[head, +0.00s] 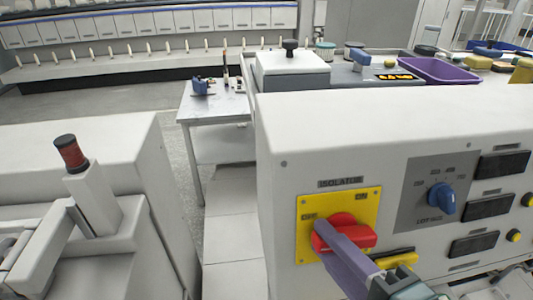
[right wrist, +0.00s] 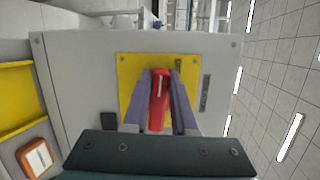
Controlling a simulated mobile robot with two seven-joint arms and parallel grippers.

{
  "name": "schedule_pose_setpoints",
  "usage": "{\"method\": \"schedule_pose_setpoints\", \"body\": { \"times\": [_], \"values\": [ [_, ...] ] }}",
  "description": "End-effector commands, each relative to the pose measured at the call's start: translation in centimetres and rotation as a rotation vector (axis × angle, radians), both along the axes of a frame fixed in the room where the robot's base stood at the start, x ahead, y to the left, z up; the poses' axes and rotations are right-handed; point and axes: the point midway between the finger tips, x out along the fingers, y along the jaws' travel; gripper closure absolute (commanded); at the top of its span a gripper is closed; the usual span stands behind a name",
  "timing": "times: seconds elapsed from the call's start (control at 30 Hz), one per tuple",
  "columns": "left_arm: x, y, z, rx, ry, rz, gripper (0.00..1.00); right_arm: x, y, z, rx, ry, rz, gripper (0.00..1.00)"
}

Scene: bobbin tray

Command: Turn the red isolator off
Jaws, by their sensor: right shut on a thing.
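The red isolator (head: 346,231) is a rotary handle on a yellow plate (head: 310,252) on the front of a white cabinet. The plate reads OFF at upper left and ON at upper right. The handle lies roughly sideways across the plate in the head view. My right gripper (head: 334,240) is shut on the handle, its purple fingers partly covering it. In the right wrist view, the red handle (right wrist: 158,99) sits between the two fingers of the gripper (right wrist: 160,92). My left gripper is not in view.
A blue rotary knob (head: 441,199) and dark displays (head: 484,207) are right of the plate. A purple tray (head: 440,70) and other items lie behind the cabinet.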

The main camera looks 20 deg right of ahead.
Motion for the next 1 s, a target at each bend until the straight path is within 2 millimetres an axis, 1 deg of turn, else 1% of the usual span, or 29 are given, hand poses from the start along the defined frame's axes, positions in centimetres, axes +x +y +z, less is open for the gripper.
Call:
{"method": "schedule_pose_setpoints", "body": {
  "times": [0.03, 0.2, 0.7, 0.73, 0.9, 1.0],
  "values": [
    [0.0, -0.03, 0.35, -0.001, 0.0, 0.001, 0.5, 0.01, -0.01, 0.16, -0.016, 0.004, 0.003, 1.0],
    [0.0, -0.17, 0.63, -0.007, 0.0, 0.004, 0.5, -0.02, 0.0, -0.04, -0.058, 0.013, 0.014, 1.0],
    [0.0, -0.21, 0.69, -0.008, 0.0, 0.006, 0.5, -0.03, 0.0, -0.16, -0.075, 0.016, 0.018, 1.0],
    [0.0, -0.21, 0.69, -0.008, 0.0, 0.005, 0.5, -0.03, 0.0, -0.16, -0.075, 0.016, 0.018, 0.74],
    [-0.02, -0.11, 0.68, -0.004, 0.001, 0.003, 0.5, -0.03, 0.0, -0.17, -0.074, 0.017, 0.018, 0.55],
    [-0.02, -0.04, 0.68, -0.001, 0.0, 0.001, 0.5, -0.03, 0.0, -0.17, -0.073, 0.017, 0.019, 0.45]
  ]
}}
